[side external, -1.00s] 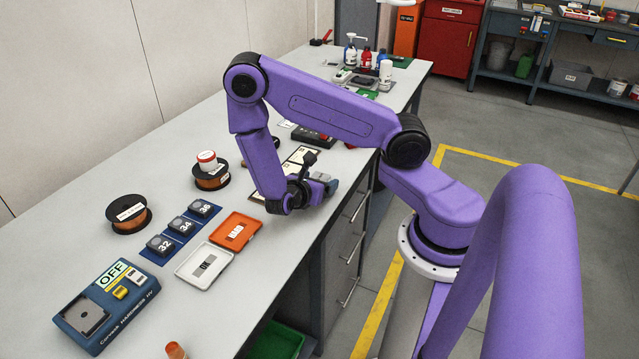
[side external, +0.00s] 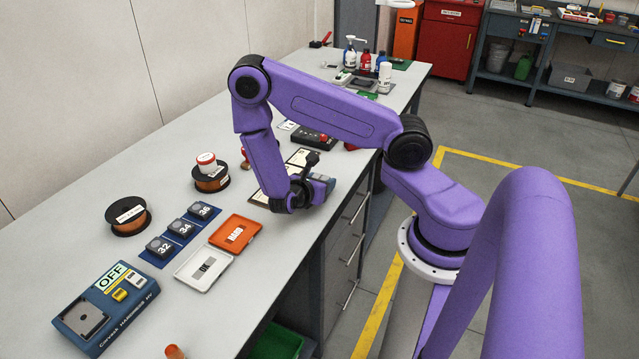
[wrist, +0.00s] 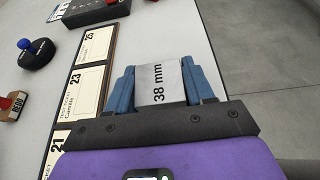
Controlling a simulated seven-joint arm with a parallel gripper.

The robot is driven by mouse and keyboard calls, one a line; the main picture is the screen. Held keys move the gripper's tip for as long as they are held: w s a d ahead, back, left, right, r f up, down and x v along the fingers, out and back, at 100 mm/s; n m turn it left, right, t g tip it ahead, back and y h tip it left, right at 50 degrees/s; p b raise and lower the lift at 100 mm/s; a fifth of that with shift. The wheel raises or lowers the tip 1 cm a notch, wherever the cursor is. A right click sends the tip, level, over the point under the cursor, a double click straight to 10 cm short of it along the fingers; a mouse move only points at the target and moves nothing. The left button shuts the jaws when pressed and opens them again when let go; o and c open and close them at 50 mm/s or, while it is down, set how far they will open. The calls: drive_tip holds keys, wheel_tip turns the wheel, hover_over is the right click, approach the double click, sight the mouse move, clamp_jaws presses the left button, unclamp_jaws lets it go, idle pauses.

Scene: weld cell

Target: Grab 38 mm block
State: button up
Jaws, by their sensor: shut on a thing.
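The 38 mm block (wrist: 160,83) is a light grey piece with "38 mm" printed on its top in the wrist view. My gripper (wrist: 160,88) has its blue fingers on both sides of the block and is shut on it. In the side view my gripper (side external: 322,184) is low near the front edge of the bench, and the block is hidden there by my wrist. I cannot tell whether the block still touches the bench.
Framed cards (wrist: 88,88) lie beside my gripper. Dark blocks marked 32 (side external: 160,246), 34 and 36 sit on a blue strip. An orange tray (side external: 236,232), a white tray (side external: 203,264) and a hardness tester (side external: 107,304) stand nearer the camera. The bench edge is close.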

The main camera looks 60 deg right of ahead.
drive_tip(key=shift+r, duration=0.55)
wheel_tip(320, 180, up, 2)
drive_tip(key=s+a+r, duration=0.6)
drive_tip(key=s+r, duration=0.3)
drive_tip(key=s, duration=0.3)
drive_tip(key=shift+s+r, duration=0.3)
drive_tip(key=shift+r, duration=0.1)
